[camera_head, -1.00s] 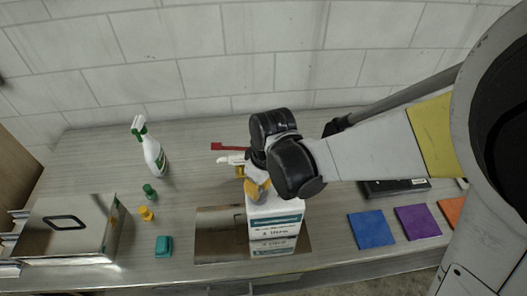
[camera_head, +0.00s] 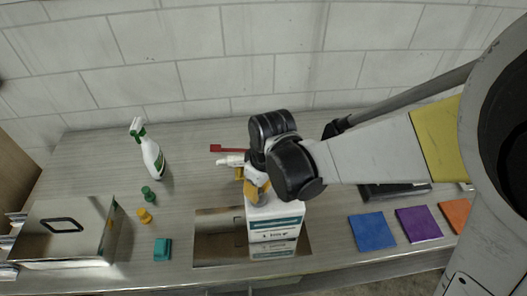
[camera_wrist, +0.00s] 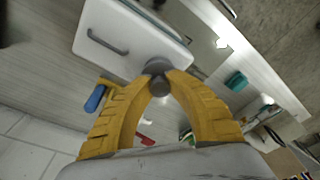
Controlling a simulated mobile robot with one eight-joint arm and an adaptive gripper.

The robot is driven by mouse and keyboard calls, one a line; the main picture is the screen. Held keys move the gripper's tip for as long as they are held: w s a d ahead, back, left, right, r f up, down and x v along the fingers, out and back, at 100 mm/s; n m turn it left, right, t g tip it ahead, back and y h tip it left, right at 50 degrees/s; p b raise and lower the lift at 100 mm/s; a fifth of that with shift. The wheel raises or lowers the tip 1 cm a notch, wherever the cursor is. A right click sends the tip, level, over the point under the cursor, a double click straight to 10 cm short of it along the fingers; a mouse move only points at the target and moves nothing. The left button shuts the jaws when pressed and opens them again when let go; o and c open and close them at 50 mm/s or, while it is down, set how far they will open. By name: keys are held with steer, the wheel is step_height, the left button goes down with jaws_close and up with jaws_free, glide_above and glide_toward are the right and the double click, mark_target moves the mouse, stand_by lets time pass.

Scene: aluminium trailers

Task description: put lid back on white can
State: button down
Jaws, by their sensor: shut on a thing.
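The white can (camera_head: 273,224) with a teal-striped label stands upright over the sink area at the front of the counter. In the wrist view its white top and dark handle (camera_wrist: 108,42) show. My gripper (camera_wrist: 157,78) has its yellow fingers shut on a small dark grey lid (camera_wrist: 158,66) at the can's top, near one edge. The lid appears to be at the can's opening; whether it is seated cannot be told. In the head view my gripper (camera_head: 254,186) is above the can, and the arm hides the lid.
A spray bottle (camera_head: 150,150), small green (camera_head: 149,195) and yellow (camera_head: 145,215) items and a teal block (camera_head: 162,249) stand left. A metal box (camera_head: 62,230) is far left. Blue (camera_head: 371,231) and purple (camera_head: 419,223) squares lie right. A red-handled tool (camera_head: 229,149) is behind my gripper.

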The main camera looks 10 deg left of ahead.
steer(key=c, duration=0.8)
jaws_free()
steer(key=shift+o, duration=0.2)
steer(key=shift+r, duration=0.1)
steer(key=shift+r+p, duration=2.5)
steer(key=shift+r, duration=0.9)
steer(key=shift+c, duration=0.2)
jaws_close()
